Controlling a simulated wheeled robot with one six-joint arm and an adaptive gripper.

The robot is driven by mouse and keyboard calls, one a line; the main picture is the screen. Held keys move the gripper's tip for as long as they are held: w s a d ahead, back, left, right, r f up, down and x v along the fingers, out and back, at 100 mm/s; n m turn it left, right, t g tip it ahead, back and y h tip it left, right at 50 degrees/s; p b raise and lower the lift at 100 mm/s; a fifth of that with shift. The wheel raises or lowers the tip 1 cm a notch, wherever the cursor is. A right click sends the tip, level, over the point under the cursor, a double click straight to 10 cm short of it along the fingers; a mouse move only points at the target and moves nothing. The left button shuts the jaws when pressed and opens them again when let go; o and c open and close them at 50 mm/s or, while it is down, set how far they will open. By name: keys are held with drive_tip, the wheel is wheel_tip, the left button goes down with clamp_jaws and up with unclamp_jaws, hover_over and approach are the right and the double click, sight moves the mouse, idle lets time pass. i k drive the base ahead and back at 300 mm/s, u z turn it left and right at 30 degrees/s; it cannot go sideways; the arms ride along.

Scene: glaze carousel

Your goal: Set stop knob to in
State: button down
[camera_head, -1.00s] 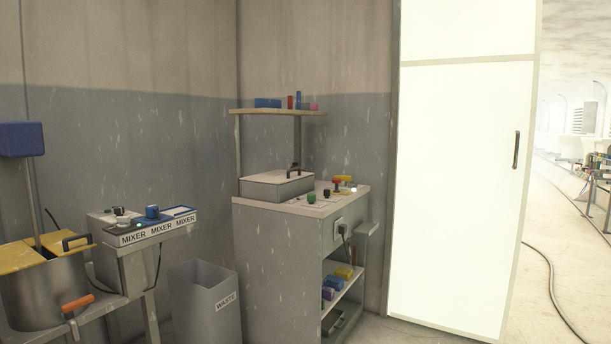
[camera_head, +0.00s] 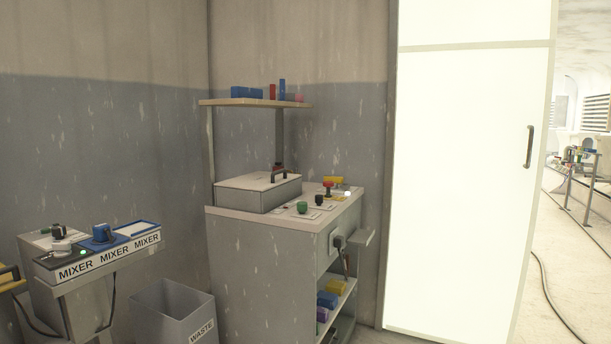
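A red-topped knob (camera_head: 328,185), which looks like the stop knob, stands on the top of a grey cabinet (camera_head: 255,270). It is near the back of a small row of controls. It is too small to tell whether it is in or out. A green knob (camera_head: 302,207) and a black knob (camera_head: 319,200) stand in front of it. A small white light (camera_head: 347,193) glows to its right. My gripper is not in view.
A lidded grey box (camera_head: 258,193) sits on the cabinet under a shelf (camera_head: 250,102). A waste bin (camera_head: 170,310) and a mixer console (camera_head: 105,250) stand to the left. A white door panel (camera_head: 465,190) is at right. Floor with a cable (camera_head: 543,285) shows beyond it.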

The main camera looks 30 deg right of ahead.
sight(327, 185)
drive_tip(key=z, duration=0.3)
drive_tip(key=i, duration=0.85)
drive_tip(key=z, duration=0.5)
